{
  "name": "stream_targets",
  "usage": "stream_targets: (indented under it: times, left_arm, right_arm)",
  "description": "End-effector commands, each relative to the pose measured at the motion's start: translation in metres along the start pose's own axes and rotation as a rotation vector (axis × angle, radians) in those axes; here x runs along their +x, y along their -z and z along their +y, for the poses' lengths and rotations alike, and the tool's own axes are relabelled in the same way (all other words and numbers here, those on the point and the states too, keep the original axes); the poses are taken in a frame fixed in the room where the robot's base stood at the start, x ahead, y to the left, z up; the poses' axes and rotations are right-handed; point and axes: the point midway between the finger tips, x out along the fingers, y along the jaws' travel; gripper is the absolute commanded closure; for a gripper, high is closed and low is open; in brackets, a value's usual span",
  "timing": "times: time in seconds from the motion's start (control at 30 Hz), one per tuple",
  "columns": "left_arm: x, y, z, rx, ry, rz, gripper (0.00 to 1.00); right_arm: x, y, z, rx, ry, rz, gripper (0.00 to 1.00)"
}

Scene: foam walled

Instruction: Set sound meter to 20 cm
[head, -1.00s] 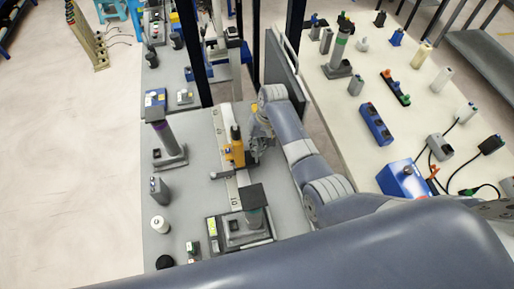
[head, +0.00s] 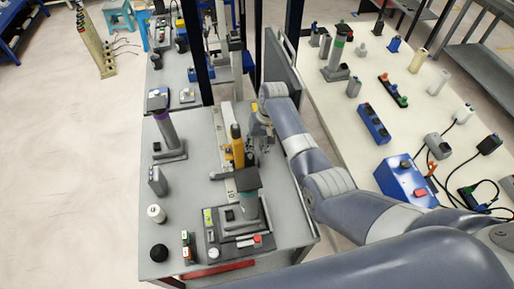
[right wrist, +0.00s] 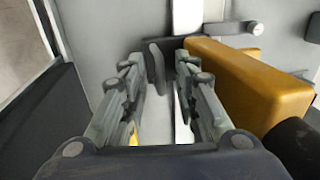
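The yellow sound meter (head: 237,147) stands upright on a pale rail (head: 222,135) with a scale, in the middle of the grey table. In the right wrist view its yellow body (right wrist: 245,85) fills the right side. My right gripper (head: 262,143) is just right of the meter in the head view. In the right wrist view my right gripper (right wrist: 157,75) has its fingers apart, with a thin grey upright piece (right wrist: 157,62) showing between or just beyond the tips. I cannot tell whether they touch it. The scale reading is too small to read. My left gripper is not in view.
A post on a dark base (head: 248,205) stands at the rail's near end. A purple-ringed post (head: 167,137) and small parts line the left side. A dark panel (head: 281,75) stands behind my right arm. A white table (head: 345,110) with devices is on the right.

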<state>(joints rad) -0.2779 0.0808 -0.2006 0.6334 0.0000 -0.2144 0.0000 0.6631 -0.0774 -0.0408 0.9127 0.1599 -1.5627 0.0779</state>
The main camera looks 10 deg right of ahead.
Motion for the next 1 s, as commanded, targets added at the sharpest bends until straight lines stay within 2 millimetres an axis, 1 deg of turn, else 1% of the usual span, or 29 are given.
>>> stream_targets:
  times: [0.13, 0.2, 0.27, 0.37, 0.47, 0.7, 0.8, 0.9, 1.0]
  left_arm:
    - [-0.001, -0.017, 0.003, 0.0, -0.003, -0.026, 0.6]
    - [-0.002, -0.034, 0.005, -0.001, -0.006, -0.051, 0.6]
    - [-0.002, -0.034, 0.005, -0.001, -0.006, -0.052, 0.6]
    - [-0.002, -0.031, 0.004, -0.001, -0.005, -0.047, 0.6]
    - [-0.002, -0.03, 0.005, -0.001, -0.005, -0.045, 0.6]
    - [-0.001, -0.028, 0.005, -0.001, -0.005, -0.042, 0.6]
    - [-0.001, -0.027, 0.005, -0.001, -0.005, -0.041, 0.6]
    - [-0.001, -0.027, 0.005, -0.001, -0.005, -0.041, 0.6]
    - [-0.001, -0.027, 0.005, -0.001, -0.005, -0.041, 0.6]
  right_arm:
    - [0.0, 0.0, 0.0, 0.0, 0.0, -0.001, 0.72]
    - [0.0, 0.0, 0.0, 0.0, 0.0, 0.0, 0.72]
    - [-0.002, 0.0, 0.0, 0.0, 0.0, 0.0, 0.72]
    - [-0.01, 0.001, 0.0, 0.0, 0.0, 0.002, 0.72]
    - [-0.025, 0.001, 0.0, 0.0, 0.0, 0.003, 0.72]
    - [-0.077, 0.001, 0.0, 0.0, 0.0, 0.005, 0.72]
    - [-0.095, 0.001, 0.0, 0.0, 0.0, 0.003, 0.72]
    - [-0.109, 0.001, 0.0, 0.0, 0.0, 0.003, 0.72]
    - [-0.116, 0.0, 0.0, 0.0, 0.0, 0.001, 0.72]
